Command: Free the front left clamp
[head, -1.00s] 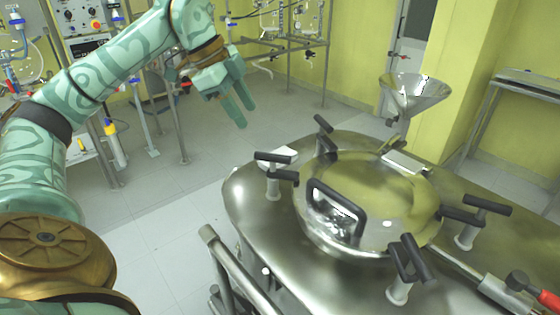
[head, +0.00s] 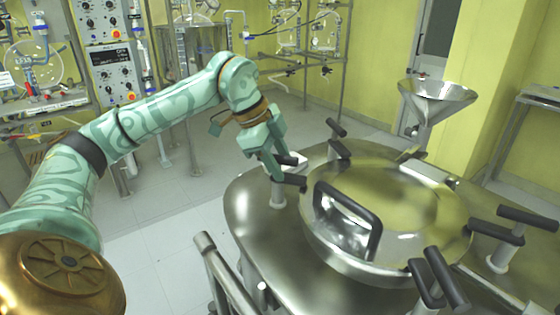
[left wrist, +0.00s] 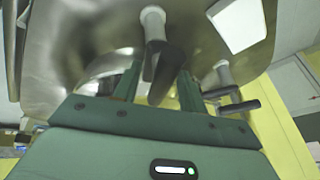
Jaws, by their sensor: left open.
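The left clamp (head: 277,195), a pale post with black handles, stands at the left of the round steel lid (head: 388,210). My left gripper (head: 274,172) is over it, pointing down, with its fingers partly covering the clamp. In the left wrist view, the open green fingers (left wrist: 158,72) stand on either side of a dark clamp handle (left wrist: 167,72). I cannot tell whether they touch it. My right gripper is not in view.
Other black-handled clamps stand around the lid: at the back (head: 337,145), right (head: 508,235) and front right (head: 430,280). A black lid handle (head: 350,218) rises from the lid. A steel funnel (head: 435,100) is behind. A rail (head: 222,272) runs at front left.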

